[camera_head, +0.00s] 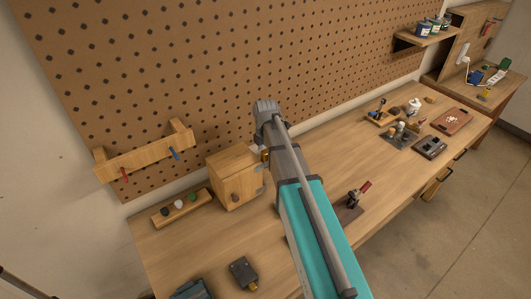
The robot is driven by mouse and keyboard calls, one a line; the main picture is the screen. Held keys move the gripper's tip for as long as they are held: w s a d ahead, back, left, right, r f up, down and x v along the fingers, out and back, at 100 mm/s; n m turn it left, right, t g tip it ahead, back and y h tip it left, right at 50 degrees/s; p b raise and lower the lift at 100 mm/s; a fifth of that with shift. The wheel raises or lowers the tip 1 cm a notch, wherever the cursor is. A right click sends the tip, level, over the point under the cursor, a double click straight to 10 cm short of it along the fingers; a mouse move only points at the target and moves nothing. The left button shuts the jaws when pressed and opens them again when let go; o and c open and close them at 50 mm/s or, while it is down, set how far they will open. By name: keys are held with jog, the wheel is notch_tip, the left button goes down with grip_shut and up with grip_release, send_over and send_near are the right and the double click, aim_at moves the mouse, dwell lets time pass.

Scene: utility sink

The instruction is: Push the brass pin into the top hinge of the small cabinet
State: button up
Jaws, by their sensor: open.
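The small wooden cabinet (233,180) stands on the bench against the pegboard, with a dark round knob on its front. Grey hinge plates (260,190) show at its right edge, partly behind my arm. A small brass-coloured piece (265,155) shows by the upper right edge of the cabinet; I cannot tell whether it is the pin or whether it sits in the top hinge. My gripper (263,143) is open beside the cabinet's upper right corner. My arm hides most of it, and its fingertips do not show clearly.
A wooden block with coloured knobs (180,208) lies left of the cabinet. A dark box (243,272) is near the front edge. A red-handled clamp (352,198) stands right of my arm. A wall rack (145,153) hangs at left.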

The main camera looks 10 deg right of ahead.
aim_at(266, 153)
jog(key=shift+r, duration=0.15)
notch_tip(266, 153, up, 10)
jog(key=p, duration=0.9)
jog(key=shift+f+p, duration=0.2)
jog(key=shift+p, duration=0.2)
dwell(0.8)
jog(key=shift+s+f+m+b, duration=0.5)
jog(key=s+f+m+b, duration=1.3)
jog(key=s+m, duration=0.4)
jog(key=m, duration=0.4)
jog(key=shift+a+f+b, duration=0.4)
jog(key=shift+s, duration=0.1)
